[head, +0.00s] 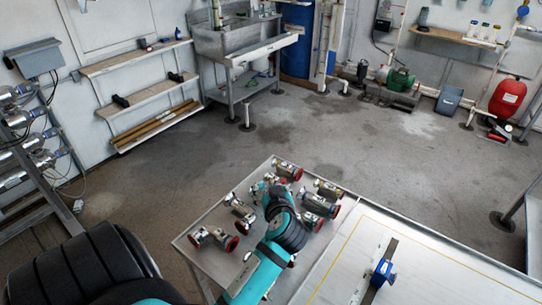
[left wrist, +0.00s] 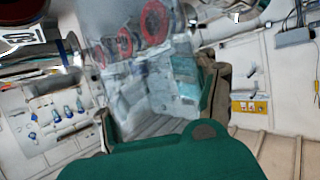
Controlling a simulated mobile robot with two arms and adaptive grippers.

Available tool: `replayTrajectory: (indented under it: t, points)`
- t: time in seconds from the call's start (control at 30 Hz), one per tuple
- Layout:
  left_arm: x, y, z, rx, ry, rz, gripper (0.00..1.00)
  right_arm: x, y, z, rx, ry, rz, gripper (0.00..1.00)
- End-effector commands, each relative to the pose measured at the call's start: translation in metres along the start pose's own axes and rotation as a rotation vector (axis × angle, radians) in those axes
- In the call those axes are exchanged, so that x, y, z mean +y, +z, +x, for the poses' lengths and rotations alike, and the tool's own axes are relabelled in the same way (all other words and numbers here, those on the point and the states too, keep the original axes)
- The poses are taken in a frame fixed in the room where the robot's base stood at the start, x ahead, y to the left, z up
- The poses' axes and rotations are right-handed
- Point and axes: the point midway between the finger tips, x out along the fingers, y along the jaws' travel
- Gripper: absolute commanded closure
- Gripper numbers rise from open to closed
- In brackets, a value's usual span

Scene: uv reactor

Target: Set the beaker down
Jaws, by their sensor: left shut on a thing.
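The clear beaker (left wrist: 150,85) is see-through and sits between the fingers of my left gripper (left wrist: 160,110) in the left wrist view. The gripper is shut on it. The beaker looks tilted in that view, and red rings show through or behind it. In the head view, my left gripper (head: 270,188) is over the metal table (head: 184,243), among metal fittings. The beaker cannot be made out there, and I cannot tell whether its base touches the table. My right gripper is not in view.
Several metal fittings with red ends (head: 213,238) crowd the table around the gripper. A white panel (head: 345,245) with a blue clamp-like tool (head: 382,271) lies to the right. A sink (head: 240,42) and wall shelves (head: 150,93) stand at the back. The floor between is clear.

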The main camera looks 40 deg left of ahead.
Motion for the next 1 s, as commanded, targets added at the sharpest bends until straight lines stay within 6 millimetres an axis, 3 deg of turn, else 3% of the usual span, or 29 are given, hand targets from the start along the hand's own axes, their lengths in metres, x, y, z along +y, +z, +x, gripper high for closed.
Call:
replayTrajectory:
  t: [0.17,0.57,0.6,0.9,1.0]
  points:
    - [0.000,0.023,0.009,-0.002,0.001,0.004,0.94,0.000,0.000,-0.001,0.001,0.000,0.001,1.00]
    - [0.001,0.030,0.012,-0.001,0.002,0.000,0.94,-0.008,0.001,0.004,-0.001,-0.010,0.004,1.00]
    - [0.001,0.029,0.011,-0.001,0.002,0.000,0.53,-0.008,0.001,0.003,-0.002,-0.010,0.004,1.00]
    - [0.000,0.029,0.011,-0.001,0.002,0.001,0.14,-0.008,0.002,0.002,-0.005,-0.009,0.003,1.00]
    - [0.000,0.029,0.011,-0.001,0.002,0.001,0.11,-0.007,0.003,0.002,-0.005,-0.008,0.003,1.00]
